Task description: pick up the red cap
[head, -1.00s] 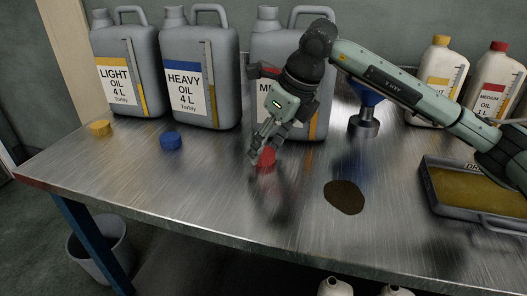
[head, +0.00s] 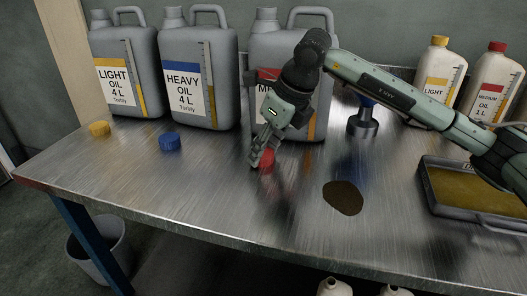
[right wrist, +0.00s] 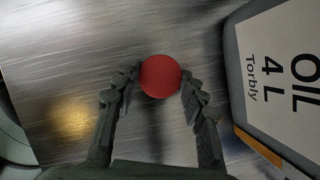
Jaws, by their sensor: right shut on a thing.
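The red cap (head: 267,159) is a small round cap at the metal table, in front of the third grey jug. My right gripper (head: 262,160) reaches down over it and is shut on it. In the right wrist view the red cap (right wrist: 160,76) sits between the two fingertips of the right gripper (right wrist: 160,84), with a finger at each side. Whether the cap still touches the table is hard to tell. My left gripper does not show.
A blue cap (head: 169,142) and a yellow cap (head: 99,128) lie on the table (head: 220,215) to the left. Large jugs (head: 198,110) stand behind. A dark oil patch (head: 343,197), a blue funnel (head: 362,122) and a drip tray (head: 470,214) are to the right.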

